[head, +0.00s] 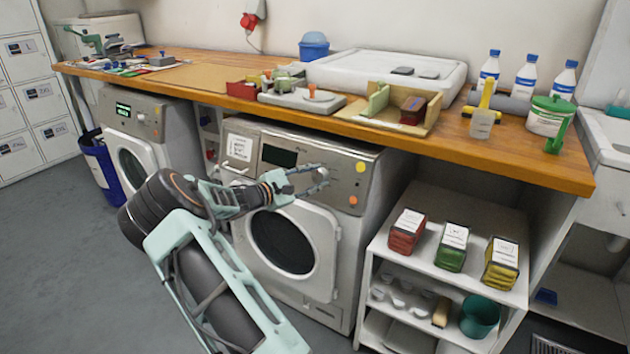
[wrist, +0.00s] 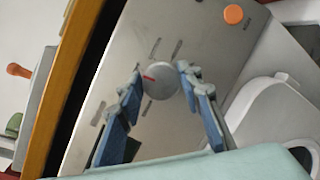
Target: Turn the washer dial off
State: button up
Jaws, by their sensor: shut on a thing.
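The dial (wrist: 160,79) is a round grey knob on the metal front panel of the nearer washer (head: 335,232). My gripper (wrist: 160,74) is shut on the dial, one blue-padded finger at each side. In the head view my gripper (head: 322,176) reaches across the washer's panel, right of its dark display (head: 279,156). The dial is small there and its mark cannot be read.
An orange button (wrist: 233,14) and a yellow button (head: 360,167) sit on the panel. The wooden counter (head: 560,174) overhangs the washer. A white shelf unit (head: 387,262) stands to the right. A second washer (head: 152,128) is at left. Grey floor is open at left.

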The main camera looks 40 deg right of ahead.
jog(key=shift+m, duration=0.6)
jog(key=o, duration=1.2)
jog(key=shift+c, duration=0.2)
jog(key=s+a+r, duration=0.1)
jog(key=a+r, duration=0.1)
jog(key=a, duration=0.9)
jog(key=shift+a, duration=0.4)
